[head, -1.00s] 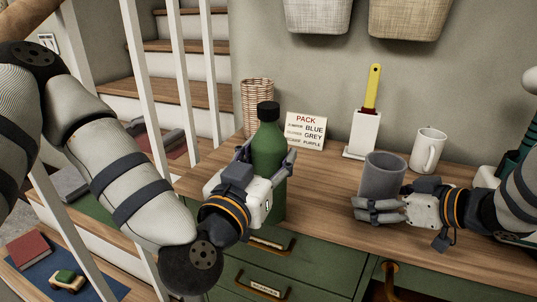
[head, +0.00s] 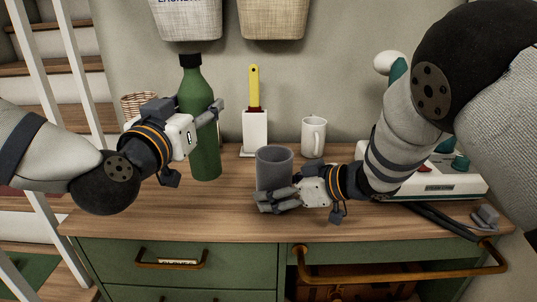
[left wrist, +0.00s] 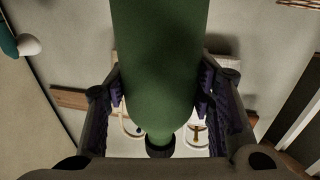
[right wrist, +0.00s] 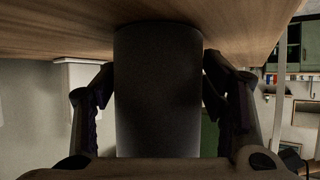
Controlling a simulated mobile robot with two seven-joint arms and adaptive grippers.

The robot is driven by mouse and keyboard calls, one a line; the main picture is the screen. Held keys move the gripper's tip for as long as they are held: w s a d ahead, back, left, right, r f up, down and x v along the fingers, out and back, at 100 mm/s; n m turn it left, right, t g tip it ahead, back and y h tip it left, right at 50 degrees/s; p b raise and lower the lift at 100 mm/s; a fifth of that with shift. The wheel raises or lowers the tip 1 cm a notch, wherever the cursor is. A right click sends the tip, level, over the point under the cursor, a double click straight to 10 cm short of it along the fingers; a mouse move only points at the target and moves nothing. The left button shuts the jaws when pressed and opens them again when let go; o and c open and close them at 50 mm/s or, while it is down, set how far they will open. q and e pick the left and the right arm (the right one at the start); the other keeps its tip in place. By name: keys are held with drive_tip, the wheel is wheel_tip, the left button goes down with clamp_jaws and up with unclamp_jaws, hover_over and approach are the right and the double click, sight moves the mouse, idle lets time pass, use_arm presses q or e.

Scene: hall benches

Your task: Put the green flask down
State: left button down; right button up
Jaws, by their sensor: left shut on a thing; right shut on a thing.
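The green flask (head: 204,150) is upright, dark cap on top, over the left part of the wooden counter (head: 232,215). I cannot tell whether its base touches the wood. My left gripper (head: 203,115) is shut around its upper body; the left wrist view shows the flask (left wrist: 158,70) between both fingers (left wrist: 160,95). My right gripper (head: 275,195) is shut on a grey cup (head: 274,165), low at the counter's front; the right wrist view shows the cup (right wrist: 158,90) between the fingers.
A white holder with a yellow-handled tool (head: 254,132) and a white mug (head: 313,137) stand behind the cup. A wicker basket (head: 138,105) is behind my left gripper. A pale appliance (head: 450,182) stands at right. Bare counter lies in front of the flask.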

use_arm(q)
drive_tip(key=w+d+r+m+g+h, duration=0.2)
drive_tip(key=d+r+m+g+h, duration=0.4)
drive_tip(key=d+r, duration=0.55)
wheel_tip(320, 180, down, 20)
drive_tip(key=d+t+h, duration=0.1)
drive_tip(key=d+t, duration=0.1)
drive_tip(key=shift+r+n+h, duration=0.25)
drive_tip(key=shift+n+h, duration=0.05)
drive_tip(key=shift+d+f, duration=0.1)
drive_tip(key=shift+f, duration=0.05)
drive_tip(key=c, duration=0.7)
unclamp_jaws()
drive_tip(key=shift+f, duration=0.1)
drive_tip(key=shift+c, duration=0.2)
